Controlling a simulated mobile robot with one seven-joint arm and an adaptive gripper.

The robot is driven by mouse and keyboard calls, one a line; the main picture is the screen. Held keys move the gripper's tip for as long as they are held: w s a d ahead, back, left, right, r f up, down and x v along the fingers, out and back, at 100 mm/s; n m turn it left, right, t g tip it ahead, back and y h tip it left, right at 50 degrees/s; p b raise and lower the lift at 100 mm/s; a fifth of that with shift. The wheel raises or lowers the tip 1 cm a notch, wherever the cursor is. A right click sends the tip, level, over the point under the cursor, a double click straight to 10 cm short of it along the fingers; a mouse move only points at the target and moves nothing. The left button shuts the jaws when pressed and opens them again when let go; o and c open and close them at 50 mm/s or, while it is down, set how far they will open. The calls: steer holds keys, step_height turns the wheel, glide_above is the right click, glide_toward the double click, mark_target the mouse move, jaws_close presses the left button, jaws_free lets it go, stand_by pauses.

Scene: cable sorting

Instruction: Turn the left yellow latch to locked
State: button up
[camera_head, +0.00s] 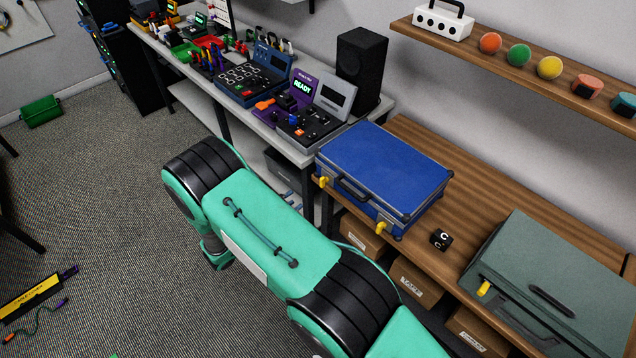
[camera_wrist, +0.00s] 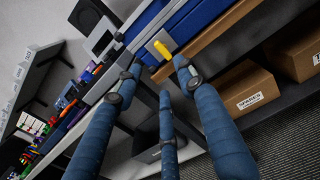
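The blue case (camera_head: 385,168) lies shut on the wooden bench, with yellow latches on its front. The left yellow latch (camera_head: 323,181) is at its left front corner; the right yellow latch (camera_head: 381,228) is near the other end. In the wrist view a yellow latch (camera_wrist: 162,49) on the blue case, apparently the left one, shows beyond the fingertips and between them. It sits slanted in this tilted view; I cannot tell its lock state. My gripper (camera_wrist: 156,80) has its blue fingers spread and empty, apart from the latch. It is hidden in the head view.
A grey-green case (camera_head: 550,275) with a yellow latch stands at the right of the bench. A small black cube (camera_head: 440,239) lies between the cases. Cardboard boxes (camera_wrist: 247,88) sit on the shelf below. A grey worktable (camera_head: 300,150) with devices adjoins on the left.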

mark_target(322, 182)
stand_by(0.4)
steer(key=b+x, duration=0.2)
steer(key=x, duration=1.2)
steer(key=shift+a+f, duration=0.1)
jaws_close()
